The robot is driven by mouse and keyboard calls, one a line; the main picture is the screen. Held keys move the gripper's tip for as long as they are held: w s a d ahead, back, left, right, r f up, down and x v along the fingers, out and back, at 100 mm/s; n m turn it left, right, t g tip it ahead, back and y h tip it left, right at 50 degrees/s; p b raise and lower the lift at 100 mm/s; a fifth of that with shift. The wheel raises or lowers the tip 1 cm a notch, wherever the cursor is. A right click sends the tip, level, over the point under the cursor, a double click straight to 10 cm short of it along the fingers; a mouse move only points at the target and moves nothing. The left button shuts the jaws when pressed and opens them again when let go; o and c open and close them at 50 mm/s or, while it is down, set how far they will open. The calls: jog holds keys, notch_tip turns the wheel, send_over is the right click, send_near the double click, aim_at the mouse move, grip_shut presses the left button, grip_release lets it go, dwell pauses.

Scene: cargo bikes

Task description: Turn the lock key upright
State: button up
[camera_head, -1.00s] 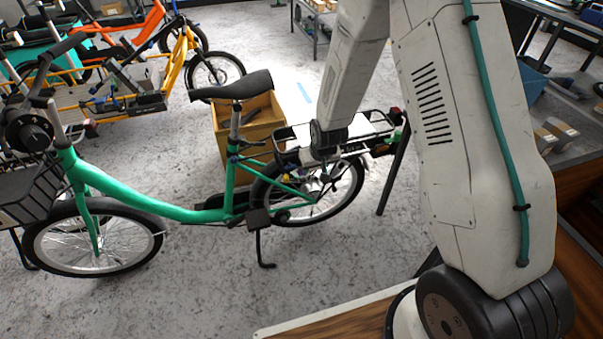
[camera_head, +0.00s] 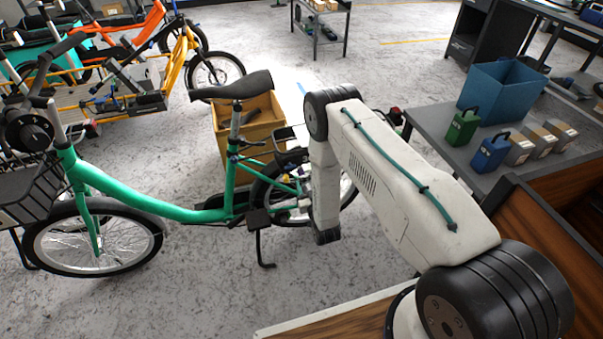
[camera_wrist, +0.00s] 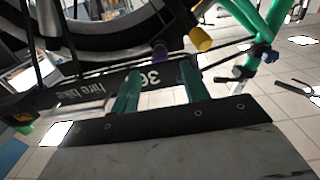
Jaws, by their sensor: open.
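The green bike (camera_head: 190,212) stands side-on in the head view, its rear wheel partly behind my arm. In the wrist view, a black panel (camera_wrist: 105,88) marked "hire bike" and "36" runs beside the wheel (camera_wrist: 100,30). The head view does not show the gripper clearly.
A wooden crate (camera_head: 222,140) stands behind the bike. On the right, a grey table (camera_head: 430,118) holds a blue bin (camera_head: 500,95), a green box (camera_head: 463,127), a blue box (camera_head: 490,152) and several small boxes. Orange and yellow bikes stand at back left. Floor in front is clear.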

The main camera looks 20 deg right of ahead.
aim_at(301, 172)
jog(key=w, duration=0.6)
jog(key=shift+w, duration=0.4)
